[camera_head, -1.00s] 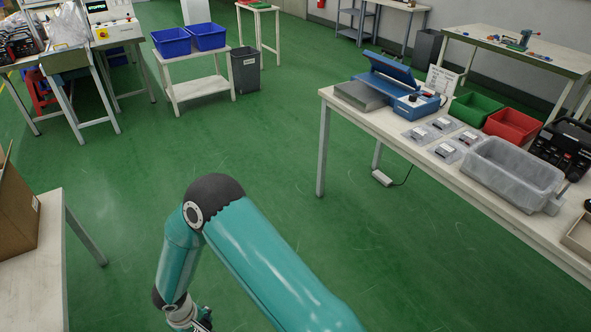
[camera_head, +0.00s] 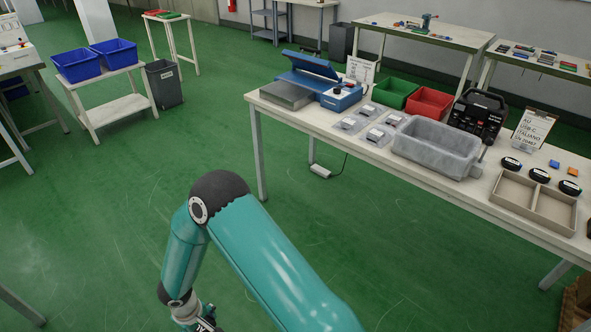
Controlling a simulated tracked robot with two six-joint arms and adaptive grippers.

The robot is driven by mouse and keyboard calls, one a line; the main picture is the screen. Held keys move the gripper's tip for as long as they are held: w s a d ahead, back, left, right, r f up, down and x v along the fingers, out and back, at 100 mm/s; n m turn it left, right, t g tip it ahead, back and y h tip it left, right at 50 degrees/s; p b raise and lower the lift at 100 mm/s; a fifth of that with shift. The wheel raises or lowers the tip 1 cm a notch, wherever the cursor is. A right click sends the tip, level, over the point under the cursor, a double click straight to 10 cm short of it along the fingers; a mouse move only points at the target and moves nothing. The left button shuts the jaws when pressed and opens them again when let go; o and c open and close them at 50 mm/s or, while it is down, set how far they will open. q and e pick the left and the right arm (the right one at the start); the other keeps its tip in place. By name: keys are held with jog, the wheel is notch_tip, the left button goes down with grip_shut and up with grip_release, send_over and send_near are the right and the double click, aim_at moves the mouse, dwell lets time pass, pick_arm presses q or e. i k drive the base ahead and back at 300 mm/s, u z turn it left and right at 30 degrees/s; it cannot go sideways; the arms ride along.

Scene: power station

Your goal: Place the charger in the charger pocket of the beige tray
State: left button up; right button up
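The beige tray (camera_head: 496,199) lies at the right end of the long workbench, with two open compartments that look empty. I cannot tell which compartment is the charger pocket. No item is clearly recognisable as the charger. Several small items lie on pale grey squares (camera_head: 348,123) left of the grey bin, too small to identify. One teal arm of mine fills the lower middle, bent at the elbow. Its gripper, which I take as my left (camera_head: 207,322), is mostly cut off by the bottom edge, far from the bench. My other gripper is out of view.
On the workbench (camera_head: 300,115) are a blue sealing machine (camera_head: 338,97), a green bin (camera_head: 397,91), a red bin (camera_head: 428,103), a grey bin (camera_head: 420,149), a black device (camera_head: 479,112), a sign (camera_head: 534,128) and black discs (camera_head: 539,175). Green floor before it is open.

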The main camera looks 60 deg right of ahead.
aim_at(513, 195)
jog(key=u, duration=1.75)
jog(key=i, duration=0.1)
jog(key=z, duration=3)
